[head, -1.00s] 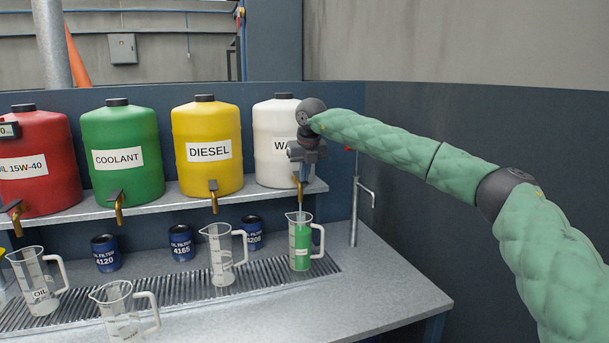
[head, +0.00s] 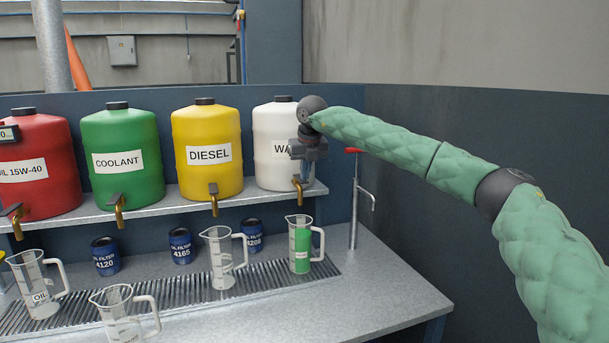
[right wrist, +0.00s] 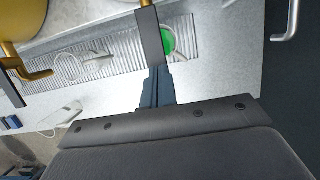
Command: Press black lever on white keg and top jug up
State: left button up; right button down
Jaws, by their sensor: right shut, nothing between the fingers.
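The white keg (head: 276,125) stands on the shelf, its label partly hidden behind my right gripper. Its brass spout (head: 298,190) points down above a jug (head: 302,248) holding green liquid, filled to near the top. My right gripper (head: 307,172) is shut and empty, in front of the keg at its tap. The right wrist view shows the black lever (right wrist: 149,38) just beyond the shut fingertips (right wrist: 157,72); I cannot tell if they touch. The green liquid (right wrist: 168,41) shows below it. No stream is visible from the spout. My left gripper is not in view.
Red (head: 38,140), green (head: 122,145) and yellow (head: 207,125) kegs share the shelf (head: 150,205). Empty jugs (head: 221,262) and blue oil filters (head: 181,246) stand below. A metal post with a red handle (head: 353,150) stands right of the keg.

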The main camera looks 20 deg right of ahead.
jog(key=shift+s+a+r, duration=0.1)
jog(key=shift+a+r, duration=0.1)
jog(key=shift+r, duration=0.65)
jog(key=shift+d+r+p, duration=0.1)
jog(key=shift+r+p, duration=0.25)
jog(key=shift+r, duration=0.55)
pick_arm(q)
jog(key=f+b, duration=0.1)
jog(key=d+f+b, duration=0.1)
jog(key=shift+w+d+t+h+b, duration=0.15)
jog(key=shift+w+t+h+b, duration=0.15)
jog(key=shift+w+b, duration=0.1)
pick_arm(e)
jog(key=w+v, duration=0.1)
jog(key=v, duration=0.8)
jog(key=shift+w+r, duration=0.3)
jog(key=shift+r, duration=0.1)
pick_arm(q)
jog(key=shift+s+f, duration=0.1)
